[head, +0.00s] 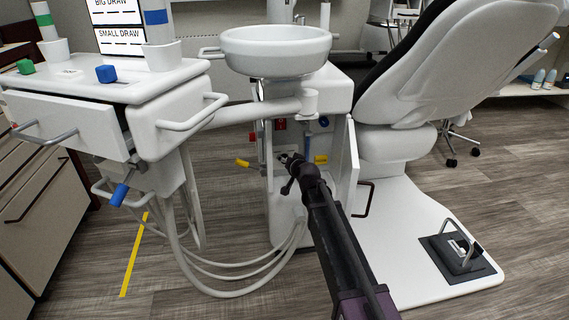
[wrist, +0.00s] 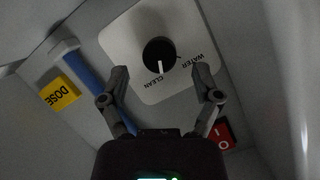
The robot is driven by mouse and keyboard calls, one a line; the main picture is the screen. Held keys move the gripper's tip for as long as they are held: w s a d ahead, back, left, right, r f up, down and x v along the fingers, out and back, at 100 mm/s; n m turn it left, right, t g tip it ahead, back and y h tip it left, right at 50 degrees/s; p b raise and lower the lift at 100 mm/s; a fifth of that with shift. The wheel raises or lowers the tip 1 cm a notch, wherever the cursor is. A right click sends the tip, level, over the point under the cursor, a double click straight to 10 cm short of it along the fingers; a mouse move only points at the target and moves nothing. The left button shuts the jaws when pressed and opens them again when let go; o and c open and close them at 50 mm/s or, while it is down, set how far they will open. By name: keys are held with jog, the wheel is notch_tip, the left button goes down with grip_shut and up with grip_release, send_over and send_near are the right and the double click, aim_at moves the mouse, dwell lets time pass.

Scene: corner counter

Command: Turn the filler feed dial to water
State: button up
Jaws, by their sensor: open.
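The filler feed dial (wrist: 158,54) is a round black knob on a white square plate (wrist: 122,42) in the wrist view. Its white pointer line points down toward the word CLEAN. The word WATER is printed on the plate to the right of the knob. My gripper (wrist: 165,84) is open, with its two fingers apart below the knob on either side and nothing between them. In the head view, my gripper (head: 290,160) reaches into the open cabinet under the basin. The dial cannot be made out in the head view.
In the wrist view, a yellow DOSE tag (wrist: 59,94) and blue tube (wrist: 82,72) lie left of the plate, and a red switch (wrist: 220,134) lower right. In the head view, the cabinet's open door (head: 350,168) stands right of my arm and hoses (head: 230,264) hang left.

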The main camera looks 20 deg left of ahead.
jog(key=shift+b+x, duration=0.45)
jog(key=shift+x, duration=1.25)
grip_shut()
